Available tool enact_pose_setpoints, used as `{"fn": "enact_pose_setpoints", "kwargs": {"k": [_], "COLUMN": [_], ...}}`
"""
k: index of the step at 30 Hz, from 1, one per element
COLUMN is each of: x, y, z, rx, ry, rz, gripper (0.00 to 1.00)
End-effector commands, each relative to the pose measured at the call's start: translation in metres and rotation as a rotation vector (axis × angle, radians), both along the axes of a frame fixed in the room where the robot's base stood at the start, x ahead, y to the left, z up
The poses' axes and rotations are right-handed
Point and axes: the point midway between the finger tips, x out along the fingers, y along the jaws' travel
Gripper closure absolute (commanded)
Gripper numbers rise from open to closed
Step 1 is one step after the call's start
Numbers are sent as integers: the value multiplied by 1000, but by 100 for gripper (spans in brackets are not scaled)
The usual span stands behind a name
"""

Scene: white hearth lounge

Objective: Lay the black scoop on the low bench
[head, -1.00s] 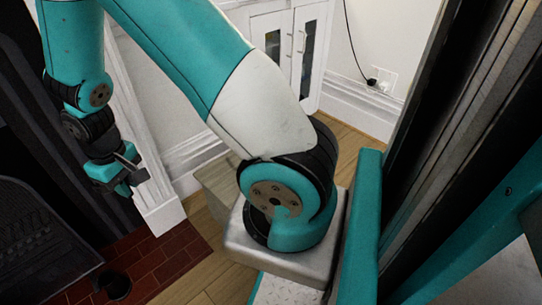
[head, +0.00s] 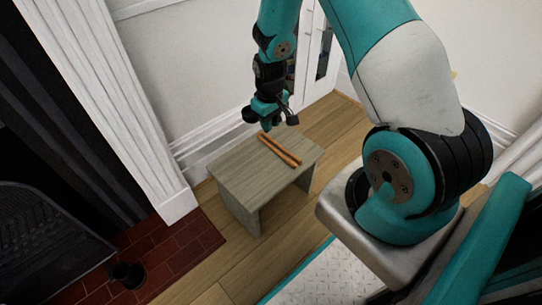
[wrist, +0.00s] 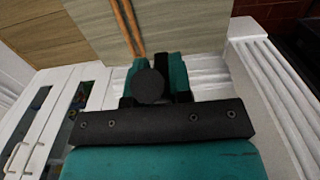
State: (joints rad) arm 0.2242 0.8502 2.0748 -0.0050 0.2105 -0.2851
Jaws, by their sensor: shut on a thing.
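My gripper (head: 268,122) hangs above the far edge of the low bench (head: 235,172), a grey-brown wooden bench. In the wrist view, its teal fingers (wrist: 162,74) are shut on the black scoop (wrist: 148,87), whose dark round part shows in front of them. The rest of the scoop is mostly hidden by the gripper. In the head view, dark parts stick out on both sides of the gripper, too small to tell apart. The scoop appears clear of the bench top (wrist: 195,28).
Two orange-brown sticks (head: 280,150) lie across the bench's back right part; its left and front are bare. A black cup-like thing (head: 128,273) stands on the red brick hearth (head: 180,245). A white wall and cabinet (head: 312,60) stand behind.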

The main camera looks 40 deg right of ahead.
Motion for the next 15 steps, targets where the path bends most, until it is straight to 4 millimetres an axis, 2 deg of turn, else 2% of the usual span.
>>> {"fn": "enact_pose_setpoints", "kwargs": {"k": [1, 9, 15], "x": [-1, -1, -1], "y": [0, 0, 0], "z": [-18, -96, -135], "rx": [2, 1, 1], "ry": [5, 4, 3], "rz": [1, 0, 0], "gripper": [100, 100, 100]}}
